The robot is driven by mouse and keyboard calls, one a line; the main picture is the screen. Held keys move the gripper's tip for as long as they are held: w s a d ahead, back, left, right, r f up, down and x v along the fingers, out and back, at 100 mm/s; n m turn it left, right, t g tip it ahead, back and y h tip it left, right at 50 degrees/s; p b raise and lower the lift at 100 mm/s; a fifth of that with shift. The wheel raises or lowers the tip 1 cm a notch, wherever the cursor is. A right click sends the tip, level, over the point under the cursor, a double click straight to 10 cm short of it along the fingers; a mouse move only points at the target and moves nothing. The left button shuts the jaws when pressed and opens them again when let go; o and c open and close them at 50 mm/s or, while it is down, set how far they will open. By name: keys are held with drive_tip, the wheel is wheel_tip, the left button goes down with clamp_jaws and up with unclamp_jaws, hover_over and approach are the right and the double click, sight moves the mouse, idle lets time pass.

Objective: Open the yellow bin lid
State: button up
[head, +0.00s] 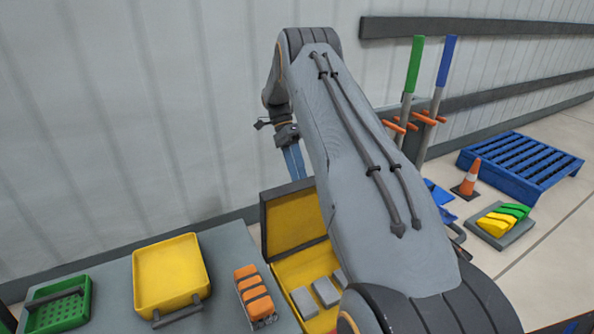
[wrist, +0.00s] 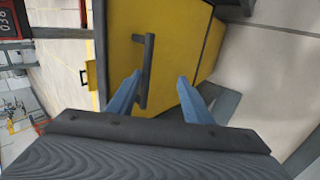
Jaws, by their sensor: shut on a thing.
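The yellow bin (head: 290,271) stands in the lower middle of the head view, with grey blocks inside. Its lid (head: 292,222) is raised, standing up at the back, with its yellow inner face showing. My gripper (head: 294,162) is at the lid's top edge, behind it, its blue fingers pointing down. In the wrist view, a yellow panel with a dark bar handle (wrist: 149,62) lies in front of my gripper (wrist: 160,92). The handle is between the fingers, close to the left one. The gripper is shut on the handle, though the contact is hard to see.
A yellow tray (head: 168,262), a green crate (head: 45,318) and a rack of orange blocks (head: 255,290) are at left. A cone (head: 469,178), a blue pallet (head: 525,163) and green and blue-handled tools (head: 414,65) are at right. The wall is close behind.

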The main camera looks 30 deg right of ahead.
drive_tip(key=o, duration=0.6)
drive_tip(key=shift+s+f, duration=0.35)
drive_tip(key=shift+f, duration=0.55)
drive_tip(key=shift+c, duration=0.2)
drive_tip(key=shift+w+a+r, duration=0.1)
drive_tip(key=shift+c, duration=0.5)
drive_tip(key=shift+w+r, duration=0.15)
drive_tip(key=shift+c, duration=0.5)
drive_tip(key=v, duration=0.6)
drive_tip(key=shift+w+r, duration=0.1)
drive_tip(key=shift+r, duration=0.15)
drive_tip(key=c, duration=0.4)
drive_tip(key=shift+o, duration=0.2)
drive_tip(key=shift+b+v, duration=0.3)
drive_tip(key=shift+v, duration=0.45)
drive_tip(key=shift+r, duration=0.1)
